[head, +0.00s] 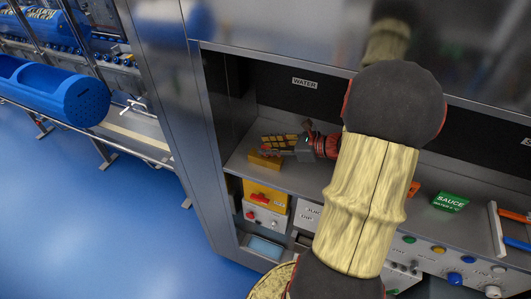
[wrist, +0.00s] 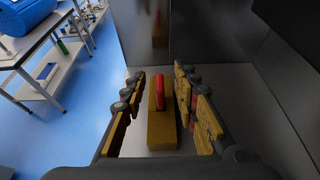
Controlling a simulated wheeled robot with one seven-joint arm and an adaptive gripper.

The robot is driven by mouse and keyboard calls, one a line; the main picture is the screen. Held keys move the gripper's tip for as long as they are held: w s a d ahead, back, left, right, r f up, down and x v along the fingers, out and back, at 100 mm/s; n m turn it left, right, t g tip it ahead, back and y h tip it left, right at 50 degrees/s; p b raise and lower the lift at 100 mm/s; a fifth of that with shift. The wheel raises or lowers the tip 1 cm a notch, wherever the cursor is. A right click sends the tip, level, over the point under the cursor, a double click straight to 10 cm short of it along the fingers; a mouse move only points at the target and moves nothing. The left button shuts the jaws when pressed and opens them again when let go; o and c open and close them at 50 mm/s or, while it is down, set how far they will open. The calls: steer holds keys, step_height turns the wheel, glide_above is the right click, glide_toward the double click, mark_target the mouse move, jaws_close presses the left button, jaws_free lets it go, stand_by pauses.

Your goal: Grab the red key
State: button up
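The red key (wrist: 160,86) shows in the wrist view as a small red upright piece at the far part of a yellow block (wrist: 161,128). The block also shows in the head view (head: 262,161), on a grey shelf at the left end of the niche. My gripper (wrist: 159,74) is open, with its yellow-padded fingers apart on either side of the block and key. No contact with the key is visible. In the head view my gripper (head: 284,144) is just above the block, and I cannot make out the key there.
The niche wall (head: 213,110) stands close left of my gripper. Below the shelf is a yellow box with a red switch (head: 260,198). A green sauce label (head: 451,202) and orange-blue handles (head: 514,216) are to the right.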

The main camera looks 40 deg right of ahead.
steer(key=shift+w+a+f, duration=0.2)
steer(key=shift+w+f, duration=0.05)
steer(key=shift+w, duration=0.25)
steer(key=shift+c, duration=0.4)
jaws_close()
